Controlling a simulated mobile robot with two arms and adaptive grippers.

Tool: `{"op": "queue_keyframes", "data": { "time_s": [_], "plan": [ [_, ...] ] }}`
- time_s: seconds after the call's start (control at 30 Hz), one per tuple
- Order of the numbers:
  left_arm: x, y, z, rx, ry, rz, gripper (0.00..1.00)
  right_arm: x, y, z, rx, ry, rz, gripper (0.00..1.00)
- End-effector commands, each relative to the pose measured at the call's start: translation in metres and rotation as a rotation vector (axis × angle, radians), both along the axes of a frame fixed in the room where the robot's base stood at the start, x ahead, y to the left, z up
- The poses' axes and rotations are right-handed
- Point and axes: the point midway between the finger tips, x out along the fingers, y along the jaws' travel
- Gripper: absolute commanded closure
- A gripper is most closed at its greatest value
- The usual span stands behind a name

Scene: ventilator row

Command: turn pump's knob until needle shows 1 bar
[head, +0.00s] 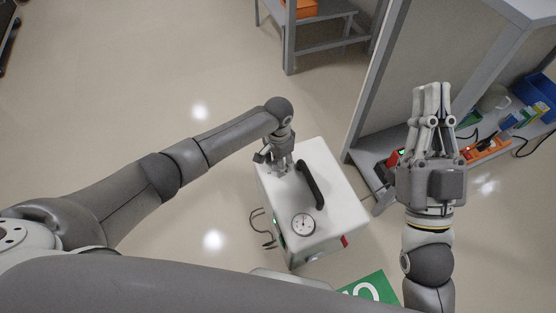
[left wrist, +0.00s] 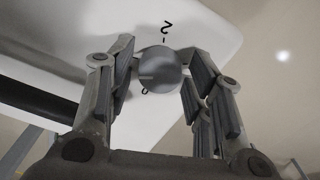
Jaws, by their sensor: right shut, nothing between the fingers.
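The pump is a white box (head: 336,194) with a black handle on top. Its round gauge (head: 303,224) sits at the near end; the dial is too small for me to read the needle. My left gripper (head: 283,170) reaches down to the top of the pump at its far left corner. In the left wrist view, the grey round knob (left wrist: 159,69) lies between the left gripper's fingertips (left wrist: 158,50), with a finger on each side. I cannot tell if they press on it. My right gripper (head: 432,92) is shut and empty, right of the pump.
A grey shelf unit (head: 400,70) stands to the right, with a blue bin (head: 538,92) and an orange item (head: 487,149) on its low shelf. A green floor sign (head: 372,288) lies near the pump. Floor to the left is clear.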

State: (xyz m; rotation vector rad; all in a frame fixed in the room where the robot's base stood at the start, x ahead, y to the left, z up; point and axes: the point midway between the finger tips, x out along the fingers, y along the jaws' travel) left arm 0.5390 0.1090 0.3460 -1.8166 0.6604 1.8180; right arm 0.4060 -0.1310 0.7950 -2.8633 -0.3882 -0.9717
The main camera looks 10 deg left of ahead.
Motion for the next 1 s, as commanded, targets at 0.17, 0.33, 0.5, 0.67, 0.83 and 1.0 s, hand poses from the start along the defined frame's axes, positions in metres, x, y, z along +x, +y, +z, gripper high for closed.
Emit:
{"op": "queue_keyframes", "data": {
  "time_s": [0.17,0.33,0.5,0.67,0.83,1.0],
  "plan": [
    [0.0,0.0,0.0,0.0,0.0,0.0,0.44,0.0,0.0,0.0,0.0,-0.001,0.0,1.0],
    [0.0,0.0,0.001,0.0,0.0,0.0,0.44,0.0,0.0,0.0,0.001,-0.001,0.001,1.0],
    [0.001,0.0,0.013,-0.001,-0.002,0.001,0.44,0.0,0.0,0.001,0.0,-0.001,0.001,1.0],
    [0.001,0.0,0.043,-0.002,-0.004,-0.001,0.44,0.0,0.0,0.001,0.0,-0.001,0.001,1.0],
    [0.001,0.0,0.08,-0.002,-0.004,0.0,0.44,0.0,0.0,0.0,0.0,-0.001,0.0,1.0],
    [0.001,0.0,0.107,-0.001,-0.002,0.0,0.44,0.0,0.0,0.0,0.0,-0.001,0.0,1.0]
  ]
}}
